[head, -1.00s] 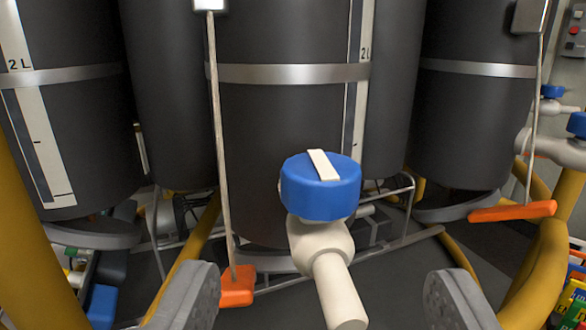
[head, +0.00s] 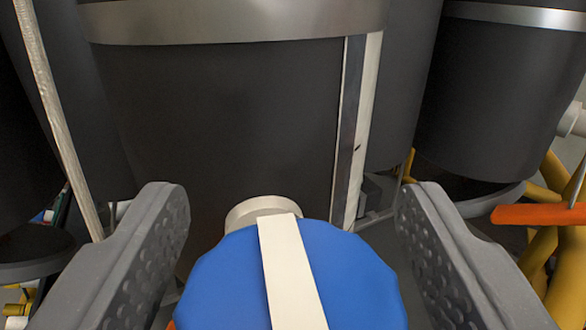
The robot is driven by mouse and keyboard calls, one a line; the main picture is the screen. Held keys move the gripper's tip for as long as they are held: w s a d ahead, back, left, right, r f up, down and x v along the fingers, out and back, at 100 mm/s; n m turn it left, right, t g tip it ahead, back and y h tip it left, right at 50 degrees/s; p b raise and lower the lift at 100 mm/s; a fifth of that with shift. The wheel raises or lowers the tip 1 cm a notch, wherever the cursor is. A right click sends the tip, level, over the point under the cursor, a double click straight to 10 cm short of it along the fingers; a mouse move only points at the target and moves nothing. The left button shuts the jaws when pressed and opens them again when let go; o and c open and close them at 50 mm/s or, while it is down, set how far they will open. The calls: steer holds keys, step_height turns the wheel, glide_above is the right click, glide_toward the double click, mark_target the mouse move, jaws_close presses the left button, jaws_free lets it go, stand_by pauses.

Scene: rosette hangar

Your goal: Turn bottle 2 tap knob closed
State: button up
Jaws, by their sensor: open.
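The blue tap knob (head: 350,280) with a white stripe on top is large at the bottom centre of the head view. The stripe (head: 290,275) runs nearly front to back, tilted a little to the left at its far end. A pale tap fitting (head: 258,211) shows behind the knob, against the dark bottle (head: 230,130). I cannot read a number on the bottle. My gripper (head: 290,225) is open, with one grey finger on each side of the knob. Gaps show between the knob and the fingers' visible parts. The knob's near edge is cut off by the frame.
A thin rod (head: 55,110) hangs at the left, close to my left finger. Another dark bottle (head: 500,90) stands at the right, with an orange handle (head: 540,214) and yellow tubing (head: 560,262) near it. Dark bottles also crowd the left.

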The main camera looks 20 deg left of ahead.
steer(key=shift+w+a+f, duration=0.1)
steer(key=shift+w+a, duration=0.1)
steer(key=shift+w, duration=0.2)
steer(key=c, duration=1)
steer(key=shift+o, duration=0.2)
steer(key=shift+d, duration=0.5)
steer(key=shift+a+r+p, duration=0.25)
steer(key=shift+a+p, duration=0.15)
steer(key=shift+p, duration=0.05)
